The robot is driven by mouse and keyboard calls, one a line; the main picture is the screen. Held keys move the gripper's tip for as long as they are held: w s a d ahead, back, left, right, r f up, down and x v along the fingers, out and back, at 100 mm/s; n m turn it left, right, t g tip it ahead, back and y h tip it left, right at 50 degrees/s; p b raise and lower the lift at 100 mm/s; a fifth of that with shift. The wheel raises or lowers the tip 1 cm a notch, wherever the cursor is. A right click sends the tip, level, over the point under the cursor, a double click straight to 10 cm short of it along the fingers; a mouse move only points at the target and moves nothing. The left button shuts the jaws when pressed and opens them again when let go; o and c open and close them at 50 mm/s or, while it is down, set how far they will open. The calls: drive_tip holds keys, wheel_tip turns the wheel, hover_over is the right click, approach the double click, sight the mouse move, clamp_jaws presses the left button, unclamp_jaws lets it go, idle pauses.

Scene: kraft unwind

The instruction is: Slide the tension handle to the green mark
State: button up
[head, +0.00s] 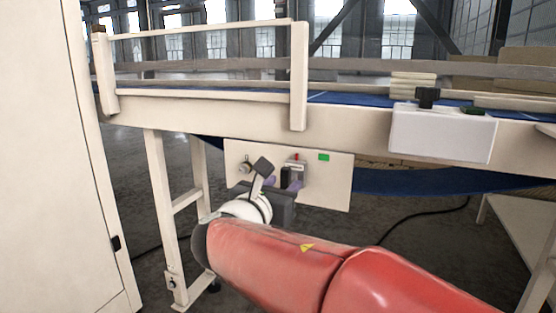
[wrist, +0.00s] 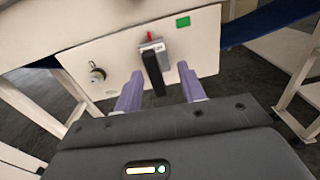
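The tension handle (wrist: 154,74) is a black bar on a grey slider block with a red pointer on top. It also shows in the head view (head: 286,178), partly covered by my gripper. Whether either finger touches the handle I cannot tell.
The pale panel (wrist: 116,58) carries a round knob (wrist: 97,75) at left. It hangs under a conveyor frame (head: 210,112) with a blue belt. A white box (head: 440,132) with a black knob is at right. A frame leg (head: 163,210) stands left of my arm.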

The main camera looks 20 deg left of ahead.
sight(289, 170)
drive_tip(key=shift+w+a+r+n+y, duration=0.1)
drive_tip(key=shift+a+n+y, duration=0.05)
drive_tip(key=shift+a, duration=0.2)
drive_tip(key=shift+w+a+r+n+y, duration=0.1)
drive_tip(key=shift+a+n+y, duration=0.05)
drive_tip(key=shift+a, duration=0.2)
drive_tip(key=shift+w, duration=0.4)
drive_tip(key=w, duration=0.6)
drive_tip(key=shift+w+d+p, duration=0.3)
drive_tip(key=shift+d+p, duration=0.1)
clamp_jaws()
